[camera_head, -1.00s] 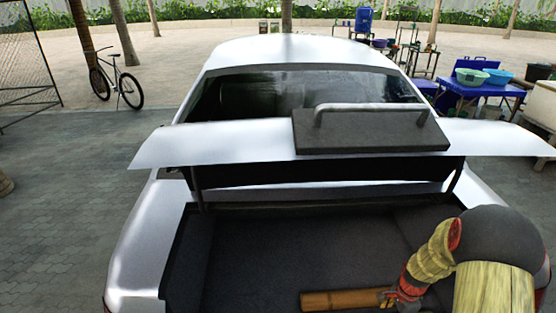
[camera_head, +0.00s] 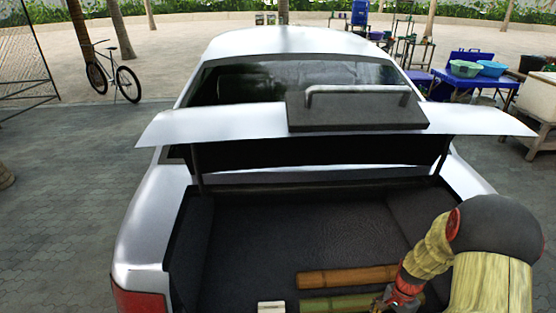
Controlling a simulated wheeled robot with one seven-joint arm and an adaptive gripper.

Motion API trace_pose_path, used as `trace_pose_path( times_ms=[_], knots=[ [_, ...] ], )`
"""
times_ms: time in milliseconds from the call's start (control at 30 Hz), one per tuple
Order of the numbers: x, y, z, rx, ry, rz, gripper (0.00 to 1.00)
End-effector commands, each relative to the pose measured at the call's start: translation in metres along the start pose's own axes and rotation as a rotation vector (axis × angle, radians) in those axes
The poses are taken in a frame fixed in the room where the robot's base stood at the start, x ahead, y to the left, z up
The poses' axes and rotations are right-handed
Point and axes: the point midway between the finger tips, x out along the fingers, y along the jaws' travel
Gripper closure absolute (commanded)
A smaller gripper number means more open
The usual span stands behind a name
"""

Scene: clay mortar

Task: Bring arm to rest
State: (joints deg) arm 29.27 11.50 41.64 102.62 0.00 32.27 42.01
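My gripper (camera_head: 387,301), red and grey, is at the bottom right of the head view, at the end of my arm with its straw-coloured and dark links. It is over the open trunk (camera_head: 270,240) of a silver car. It overlaps the right part of a green bamboo piece (camera_head: 335,304). A brown bamboo piece (camera_head: 345,277) lies just behind, on the dark trunk floor. The fingers are small and partly hidden, so I cannot tell whether they are open or touch the bamboo.
The raised trunk lid (camera_head: 220,125) carries a dark slab with a handle (camera_head: 357,112). A small white object (camera_head: 270,306) shows at the bottom edge. A blue table (camera_head: 470,82) with basins stands back right; a bicycle (camera_head: 113,75) stands back left.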

Motion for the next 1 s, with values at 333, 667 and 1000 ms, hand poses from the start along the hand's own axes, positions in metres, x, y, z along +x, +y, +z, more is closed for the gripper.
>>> trace_pose_path(
  times_ms=[333,667,1000],
  knots=[
    [-0.081,0.019,0.051,-0.394,-0.002,0.01,0.19],
    [-0.187,0.033,0.135,-0.842,0.146,-0.049,0.19],
    [-0.259,0.057,0.22,-1.115,0.416,-0.195,0.19]
  ],
)
